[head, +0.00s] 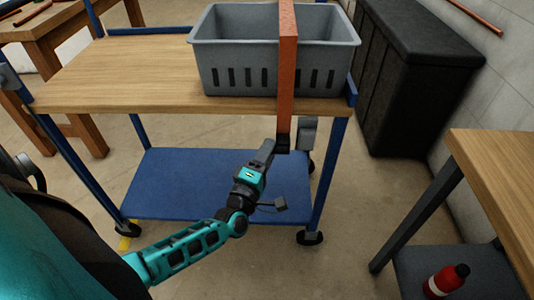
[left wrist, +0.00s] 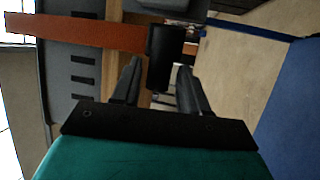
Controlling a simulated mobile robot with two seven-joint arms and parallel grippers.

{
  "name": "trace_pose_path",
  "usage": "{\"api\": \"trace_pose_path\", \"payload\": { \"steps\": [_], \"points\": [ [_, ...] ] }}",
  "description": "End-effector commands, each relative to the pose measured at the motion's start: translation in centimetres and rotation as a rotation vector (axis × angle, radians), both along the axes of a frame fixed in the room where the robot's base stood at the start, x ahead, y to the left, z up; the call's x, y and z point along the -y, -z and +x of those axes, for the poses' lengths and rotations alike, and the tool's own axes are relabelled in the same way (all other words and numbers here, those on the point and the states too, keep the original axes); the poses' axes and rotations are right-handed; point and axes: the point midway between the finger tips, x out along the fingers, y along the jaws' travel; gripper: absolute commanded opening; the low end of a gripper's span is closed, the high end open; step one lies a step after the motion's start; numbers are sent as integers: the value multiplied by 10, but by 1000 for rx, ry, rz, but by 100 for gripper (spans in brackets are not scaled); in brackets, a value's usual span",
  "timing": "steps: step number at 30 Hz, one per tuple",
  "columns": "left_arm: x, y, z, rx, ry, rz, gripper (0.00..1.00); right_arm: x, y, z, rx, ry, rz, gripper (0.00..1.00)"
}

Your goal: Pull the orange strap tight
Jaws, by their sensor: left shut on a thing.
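The orange strap (head: 287,60) runs over the grey crate (head: 235,54) and hangs down its front, past the front edge of the cart top. It ends in a black end piece (head: 283,143) below that edge. My left gripper (head: 275,147) reaches up from below and is shut on this end. In the left wrist view the orange strap (left wrist: 80,33) comes in from the left, and its black end piece (left wrist: 165,57) lies at the fingertips. A small grey block (head: 307,133) shows just right of the strap end. My right gripper is not in view.
The crate stands on the wooden top of a blue-framed cart (head: 110,80) with a blue lower shelf (head: 180,185). A wooden table (head: 495,165) with a red bottle (head: 446,281) beneath stands at right. A black cabinet (head: 410,75) is behind. Floor is clear between cart and table.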

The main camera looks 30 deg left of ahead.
Motion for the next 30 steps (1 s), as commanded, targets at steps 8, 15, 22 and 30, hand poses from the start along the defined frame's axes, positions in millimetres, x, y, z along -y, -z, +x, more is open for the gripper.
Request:
{"api": "trace_pose_path", "payload": {
  "steps": [8, 15, 22, 30],
  "points": [
    [0, 1, 0, 5, 0, 0, 0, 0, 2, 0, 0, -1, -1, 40],
    [0, 26, 0, 4, -1, 0, 0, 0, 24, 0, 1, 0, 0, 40],
    [1, 27, 0, 0, 1, 0, 0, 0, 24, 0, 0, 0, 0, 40],
    [1, 28, -1, -3, 2, 0, 53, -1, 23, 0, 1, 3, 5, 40]
  ]
}}
